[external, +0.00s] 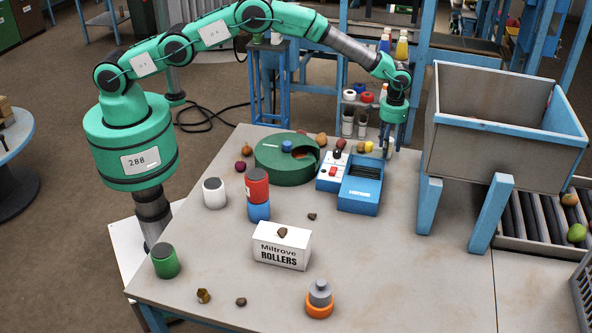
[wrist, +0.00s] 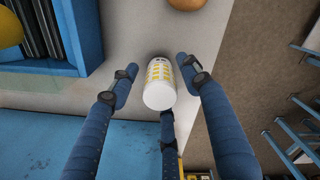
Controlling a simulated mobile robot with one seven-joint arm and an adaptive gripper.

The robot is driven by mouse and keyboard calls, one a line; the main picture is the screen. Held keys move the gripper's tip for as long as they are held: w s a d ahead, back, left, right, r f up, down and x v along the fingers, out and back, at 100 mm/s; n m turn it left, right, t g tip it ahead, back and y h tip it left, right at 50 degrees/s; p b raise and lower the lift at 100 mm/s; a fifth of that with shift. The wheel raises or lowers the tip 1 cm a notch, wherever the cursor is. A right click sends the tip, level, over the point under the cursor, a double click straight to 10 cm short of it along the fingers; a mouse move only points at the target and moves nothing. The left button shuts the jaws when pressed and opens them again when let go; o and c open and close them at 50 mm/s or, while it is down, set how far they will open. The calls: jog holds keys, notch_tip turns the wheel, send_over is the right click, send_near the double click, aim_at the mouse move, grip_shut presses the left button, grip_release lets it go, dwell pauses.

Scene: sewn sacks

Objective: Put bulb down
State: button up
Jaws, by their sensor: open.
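My gripper (external: 388,143) is open, low over the far edge of the table, to the right of the blue-and-white device. In the wrist view its blue fingers (wrist: 158,72) are spread around a white cylinder with yellow markings (wrist: 159,84). I cannot tell whether they touch it. No thing is clearly a light bulb. Round, bulb-like items lie at the table's far side: a dark red one (external: 240,166), a brown one (external: 247,150) and an orange one (external: 321,140). A yellow round thing (wrist: 9,28) and an orange-brown one (wrist: 187,3) show in the wrist view.
The blue-and-white device (external: 360,190) stands beside a green round drum (external: 285,165). A large grey bin with blue edges (external: 478,125) rises at the right. Cans and a white box (external: 282,246) stand nearer.

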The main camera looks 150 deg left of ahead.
notch_tip(320, 180, up, 11)
jog(key=shift+f, duration=0.1)
dwell(0.4)
dwell(0.5)
dwell(0.4)
